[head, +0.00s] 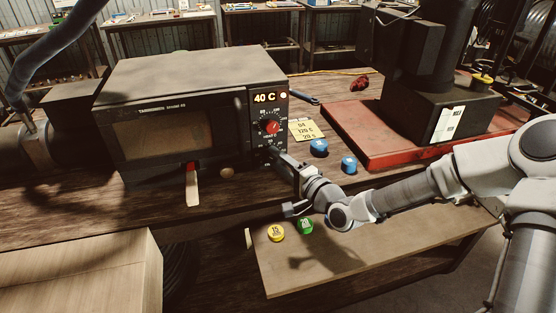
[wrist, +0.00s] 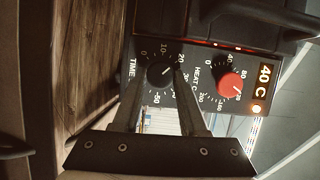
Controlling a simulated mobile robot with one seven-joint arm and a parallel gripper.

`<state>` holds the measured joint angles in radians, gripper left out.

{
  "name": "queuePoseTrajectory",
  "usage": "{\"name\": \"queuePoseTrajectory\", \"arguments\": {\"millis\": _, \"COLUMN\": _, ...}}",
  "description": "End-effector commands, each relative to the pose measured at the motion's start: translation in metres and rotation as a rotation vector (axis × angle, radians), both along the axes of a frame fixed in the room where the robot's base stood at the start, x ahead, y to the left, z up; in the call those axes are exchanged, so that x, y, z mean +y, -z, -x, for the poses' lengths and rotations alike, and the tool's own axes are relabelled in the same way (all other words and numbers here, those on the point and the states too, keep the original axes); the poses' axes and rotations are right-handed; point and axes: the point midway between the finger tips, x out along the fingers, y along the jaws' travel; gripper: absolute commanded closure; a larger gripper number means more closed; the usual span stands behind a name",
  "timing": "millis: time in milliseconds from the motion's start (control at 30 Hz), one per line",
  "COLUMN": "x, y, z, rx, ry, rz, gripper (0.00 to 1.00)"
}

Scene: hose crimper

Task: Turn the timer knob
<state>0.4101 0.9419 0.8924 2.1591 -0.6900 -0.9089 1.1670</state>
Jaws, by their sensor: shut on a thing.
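The oven (head: 180,100) stands on the bench with its control panel on the right side. The black timer knob (wrist: 160,74) is low on that panel, beside its printed dial. My gripper (wrist: 161,80) is shut on the timer knob, with one finger on each side. In the head view my gripper (head: 271,153) reaches the panel from the lower right and hides most of the knob. The red heat knob (head: 271,127) is above it, and it also shows in the wrist view (wrist: 230,85). The display (head: 265,98) reads 40 C, with a lit lamp beside it.
A yellow note (head: 305,129) lies right of the oven. Two blue pieces (head: 319,147) are near my wrist. Yellow (head: 276,233) and green (head: 306,224) pieces lie on the lower board. A red-handled tool (head: 192,184) is before the oven. A black machine (head: 437,110) stands on a red base (head: 370,145).

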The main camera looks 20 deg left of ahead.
Motion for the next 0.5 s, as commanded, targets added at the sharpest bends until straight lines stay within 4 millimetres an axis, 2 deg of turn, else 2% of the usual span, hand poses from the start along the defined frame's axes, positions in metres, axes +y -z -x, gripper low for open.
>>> {"name": "queuePoseTrajectory", "arguments": {"millis": 500, "x": 0.0009, "y": -0.0006, "z": 0.0002, "rx": 0.023, "ry": -0.001, "rz": -0.041, "gripper": 1.00}}
